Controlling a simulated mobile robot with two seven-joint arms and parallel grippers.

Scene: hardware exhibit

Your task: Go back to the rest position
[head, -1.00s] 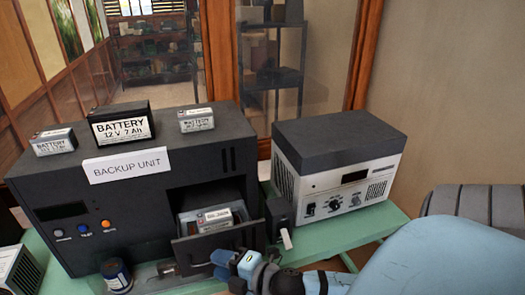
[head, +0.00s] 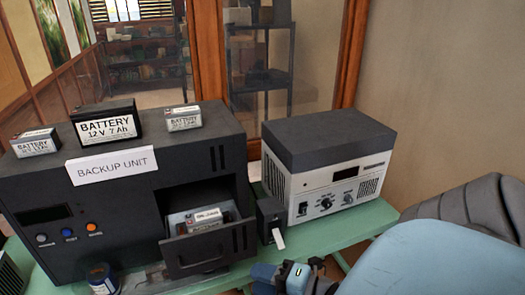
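My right gripper (head: 280,275) is at the bottom edge of the head view, in front of the green table and just below the open drawer of the backup unit. It is partly cut off by the frame, so I cannot tell whether its fingers are open or shut. No object shows in it. My light blue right arm fills the lower right corner. My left gripper is out of view. The black backup unit (head: 110,190) has its drawer (head: 195,252) pulled out, with a grey battery (head: 197,221) inside.
A large black battery (head: 106,123) and two small grey ones stand on the unit behind its label. A white-and-black power box (head: 330,165) stands right of it, beside a small black block (head: 271,222). A dark cylinder (head: 103,279) is at lower left. The green table's (head: 360,228) front right is clear.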

